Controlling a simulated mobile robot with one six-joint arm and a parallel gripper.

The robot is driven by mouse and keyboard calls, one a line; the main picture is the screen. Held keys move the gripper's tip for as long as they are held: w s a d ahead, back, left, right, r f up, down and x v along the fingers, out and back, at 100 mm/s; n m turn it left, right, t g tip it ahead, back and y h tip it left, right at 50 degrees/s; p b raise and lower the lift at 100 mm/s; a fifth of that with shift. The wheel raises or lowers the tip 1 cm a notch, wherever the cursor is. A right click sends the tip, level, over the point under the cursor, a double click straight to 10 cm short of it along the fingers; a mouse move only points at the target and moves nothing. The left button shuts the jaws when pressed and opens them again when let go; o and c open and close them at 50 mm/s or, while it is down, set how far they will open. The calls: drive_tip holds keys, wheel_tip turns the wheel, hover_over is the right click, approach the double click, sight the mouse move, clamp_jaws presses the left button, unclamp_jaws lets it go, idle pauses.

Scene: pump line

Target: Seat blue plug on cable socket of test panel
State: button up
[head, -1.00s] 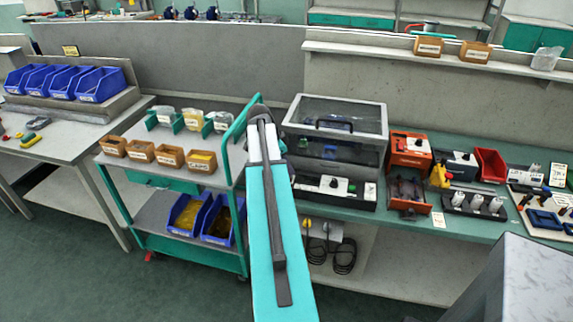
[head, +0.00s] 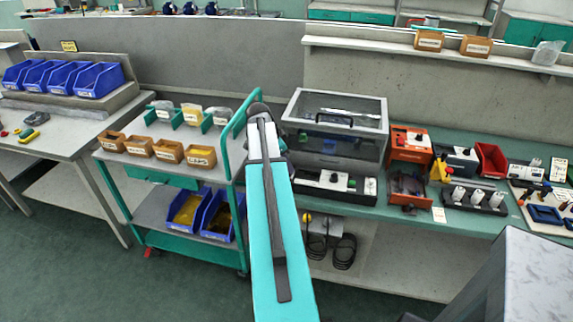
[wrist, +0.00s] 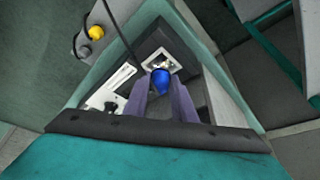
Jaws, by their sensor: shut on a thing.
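The blue plug (wrist: 161,80) is between the two grey-purple fingers of my gripper (wrist: 162,98), seen in the wrist view. My gripper is shut on it. A whitish square socket (wrist: 158,61) shows directly beyond the plug on a dark-framed panel; I cannot tell whether plug and socket touch. A black cable runs down from the top of the wrist view toward the panel. The likely test panel (head: 328,181), a low unit with a white face and black knob, stands on the green bench in the head view. There my arm hides the gripper and plug.
A clear-lidded box (head: 335,125) stands above the panel. A cart (head: 190,180) with bins is close on the left. Orange units (head: 410,147) and a red bin (head: 490,160) stand to the right. A yellow-topped grey piece (wrist: 93,38) is upper left in the wrist view.

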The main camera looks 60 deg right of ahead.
drive_tip(key=shift+n, duration=0.3)
drive_tip(key=shift+a+f+b, duration=0.15)
drive_tip(key=shift+f+b, duration=0.4)
drive_tip(key=shift+f, duration=0.25)
idle(2.9)
drive_tip(key=o, duration=1.1)
drive_tip(key=shift+f, duration=0.1)
drive_tip(key=shift+c, duration=0.6)
drive_tip(key=shift+o, duration=0.4)
drive_tip(key=shift+s, duration=0.1)
drive_tip(key=shift+r+p, duration=1.95)
drive_tip(key=shift+r, duration=2)
drive_tip(key=shift+c, duration=0.3)
